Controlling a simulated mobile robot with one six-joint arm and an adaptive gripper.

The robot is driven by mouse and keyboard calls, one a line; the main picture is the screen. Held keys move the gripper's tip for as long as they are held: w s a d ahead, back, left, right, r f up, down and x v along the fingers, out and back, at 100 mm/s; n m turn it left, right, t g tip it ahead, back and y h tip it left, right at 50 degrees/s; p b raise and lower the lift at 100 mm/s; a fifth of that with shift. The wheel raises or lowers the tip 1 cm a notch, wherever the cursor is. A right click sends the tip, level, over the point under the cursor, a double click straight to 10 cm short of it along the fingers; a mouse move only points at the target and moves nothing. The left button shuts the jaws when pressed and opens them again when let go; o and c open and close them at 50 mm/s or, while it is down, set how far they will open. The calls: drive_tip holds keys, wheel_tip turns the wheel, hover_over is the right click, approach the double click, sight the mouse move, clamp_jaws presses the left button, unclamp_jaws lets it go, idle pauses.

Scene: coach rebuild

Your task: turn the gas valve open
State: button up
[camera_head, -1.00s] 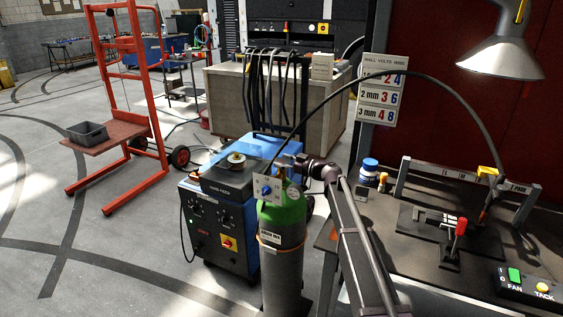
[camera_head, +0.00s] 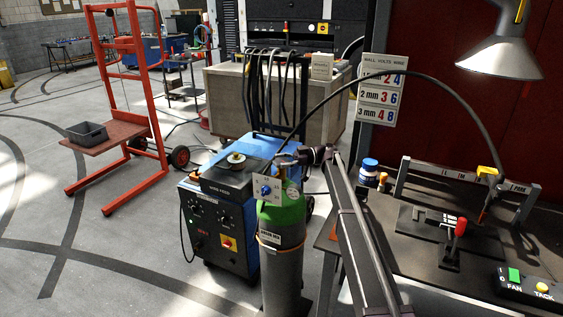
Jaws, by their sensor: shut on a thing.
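The gas cylinder (camera_head: 281,225) stands upright with a green shoulder and a grey body. The gas valve (camera_head: 283,168) is at its top, small and partly hidden by my gripper. My gripper (camera_head: 287,160) reaches in from the right at the cylinder's top and is shut on the valve. The fingers are too small to make out clearly. A white plate with a blue knob (camera_head: 266,189) faces me at the front of the cylinder's top. How far the valve is turned cannot be seen.
A blue welding machine (camera_head: 221,225) stands close left of the cylinder. A dark workbench (camera_head: 390,250) with a red-handled clamp (camera_head: 460,228) is on the right. A dark hose (camera_head: 440,88) arches above my arm. An orange lift (camera_head: 160,100) stands back left, with clear floor before it.

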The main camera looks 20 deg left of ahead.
drive_tip(key=shift+a+n+g+h, duration=0.1)
drive_tip(key=shift+n+g+h, duration=0.2)
drive_tip(key=o, duration=0.9)
drive_tip(key=shift+v, duration=3.75)
